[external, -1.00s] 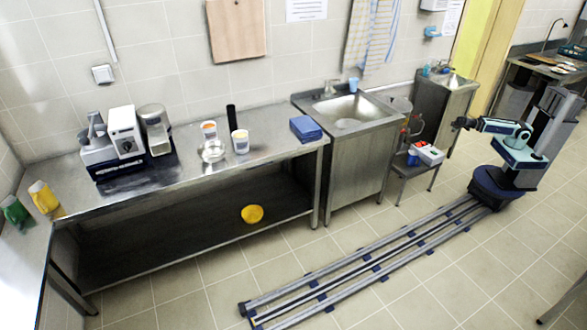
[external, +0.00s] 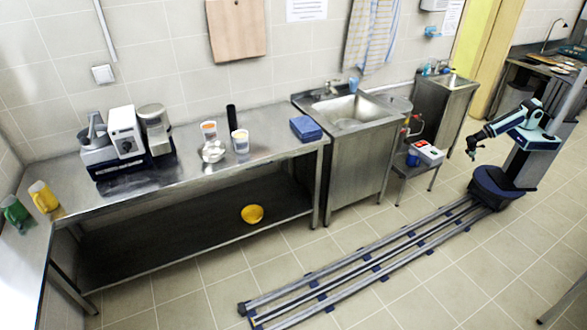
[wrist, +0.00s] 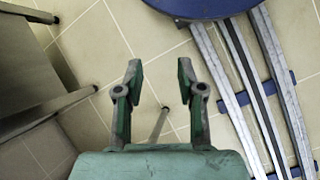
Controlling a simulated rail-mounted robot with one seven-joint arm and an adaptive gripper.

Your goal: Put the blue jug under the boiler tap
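A small blue vessel (external: 412,159), which looks like the blue jug, stands on the low metal stand. It is beside a white box, below the red-handled tap (external: 406,121) of the grey boiler (external: 397,104). At this size I cannot tell whether it is directly under the spout. My gripper (external: 472,154) points down over the floor, to the right of the stand and apart from it. In the wrist view my gripper (wrist: 159,82) is open, with nothing between its fingers. The jug is not visible in the wrist view.
The low stand (external: 404,172) also holds a white box (external: 427,152) with red and blue contents. A large sink (external: 350,110) is left of it, a small sink (external: 448,82) behind. My floor rail (external: 360,275) runs along the front. The floor between is clear.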

